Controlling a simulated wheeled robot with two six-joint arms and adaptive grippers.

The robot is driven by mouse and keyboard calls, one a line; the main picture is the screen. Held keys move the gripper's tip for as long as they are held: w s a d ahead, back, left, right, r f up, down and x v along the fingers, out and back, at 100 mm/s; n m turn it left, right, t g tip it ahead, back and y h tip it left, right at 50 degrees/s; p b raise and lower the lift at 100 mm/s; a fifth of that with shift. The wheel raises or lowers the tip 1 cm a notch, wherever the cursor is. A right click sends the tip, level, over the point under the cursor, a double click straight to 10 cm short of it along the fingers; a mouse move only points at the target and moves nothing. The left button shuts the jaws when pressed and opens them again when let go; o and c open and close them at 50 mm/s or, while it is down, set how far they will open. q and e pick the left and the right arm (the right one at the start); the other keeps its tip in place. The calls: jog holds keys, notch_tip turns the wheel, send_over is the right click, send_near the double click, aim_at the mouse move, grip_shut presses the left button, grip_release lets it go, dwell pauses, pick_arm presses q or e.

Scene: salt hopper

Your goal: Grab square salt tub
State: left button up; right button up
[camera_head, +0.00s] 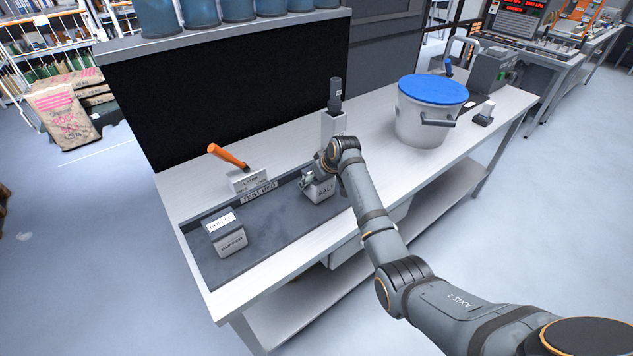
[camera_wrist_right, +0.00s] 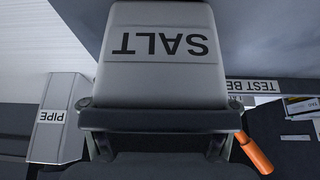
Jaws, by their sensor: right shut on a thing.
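The square salt tub (camera_head: 319,190) stands in the dark tray (camera_head: 275,222) on the bench, with SALT printed on its side. In the right wrist view the grey-white salt tub (camera_wrist_right: 158,48) fills the upper middle, its label upside down. My right gripper (camera_head: 306,183) is at the tub's top and is shut on it; the arm and wrist hide part of the tub in the head view. In the wrist view the dark gripper parts (camera_wrist_right: 158,120) lie across the tub's edge. My left gripper is not in view.
A square buffer tub (camera_head: 229,236) stands at the tray's left end. An orange-handled tool (camera_head: 228,155) rests in a labelled holder behind the tray. A grey stand (camera_head: 334,122) and a blue-lidded bucket (camera_head: 426,118) are to the right.

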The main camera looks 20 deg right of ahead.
jog(key=shift+w+r, duration=0.1)
jog(key=shift+r, duration=0.4)
jog(key=d+r, duration=0.1)
jog(key=r, duration=0.1)
jog(key=d+r+b, duration=0.1)
jog(key=d+r, duration=0.1)
jog(key=r, duration=0.1)
jog(key=s+d+r+b, duration=0.1)
jog(key=r, duration=0.1)
jog(key=shift+s+d+r, duration=0.1)
jog(key=shift+d+r, duration=0.05)
jog(key=shift+d, duration=0.15)
jog(key=s+d+r+b, duration=0.2)
jog(key=d+r, duration=0.2)
jog(key=d, duration=0.5)
jog(key=shift+s+r, duration=0.3)
jog(key=shift+s, duration=0.05)
